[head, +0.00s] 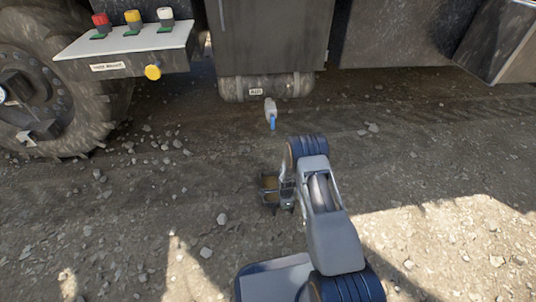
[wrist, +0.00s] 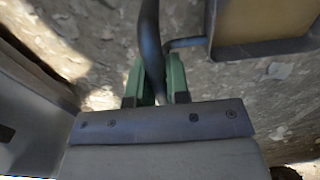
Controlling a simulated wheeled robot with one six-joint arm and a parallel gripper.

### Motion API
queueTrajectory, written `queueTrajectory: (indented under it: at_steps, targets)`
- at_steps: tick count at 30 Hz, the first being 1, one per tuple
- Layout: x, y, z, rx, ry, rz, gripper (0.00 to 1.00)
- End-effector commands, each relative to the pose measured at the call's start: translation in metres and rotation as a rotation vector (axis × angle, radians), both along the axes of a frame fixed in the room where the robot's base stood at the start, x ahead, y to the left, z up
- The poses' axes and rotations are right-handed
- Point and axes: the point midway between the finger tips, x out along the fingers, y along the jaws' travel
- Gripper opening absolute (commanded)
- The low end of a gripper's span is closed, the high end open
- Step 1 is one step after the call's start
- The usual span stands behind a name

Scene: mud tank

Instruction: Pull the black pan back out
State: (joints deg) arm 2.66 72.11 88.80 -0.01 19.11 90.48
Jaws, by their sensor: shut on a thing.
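The black pan (head: 267,197) is low over or on the gravel, just left of my arm's end in the head view. I cannot tell if it touches the ground. In the wrist view the pan's dark wall (wrist: 272,50) is at the upper right, with tan-brown contents inside. A dark curved bar (wrist: 149,35), seemingly the pan's handle, runs down between the green fingers of my gripper (wrist: 154,83). My gripper (head: 285,191) is shut on it. The fingertips are small in the head view and partly hidden by my wrist.
A truck stands across the back, with a muddy tank (head: 290,88) and a small valve with a blue lever (head: 273,124) below it. A wheel (head: 40,90) is at left. A shelf (head: 140,43) holds red, yellow and white knobs. Gravel in front is open, with scattered stones.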

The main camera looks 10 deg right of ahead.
Motion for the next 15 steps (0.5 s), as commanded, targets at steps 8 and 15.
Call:
queueTrajectory:
  at_steps: [8, 15]
  targets:
    - [-0.0001, -0.0015, -0.0001, 0.0, 0.0, -0.004, 0.35]
    - [0.0001, 0.0, 0.0, 0.0, 0.0, -0.001, 0.46]
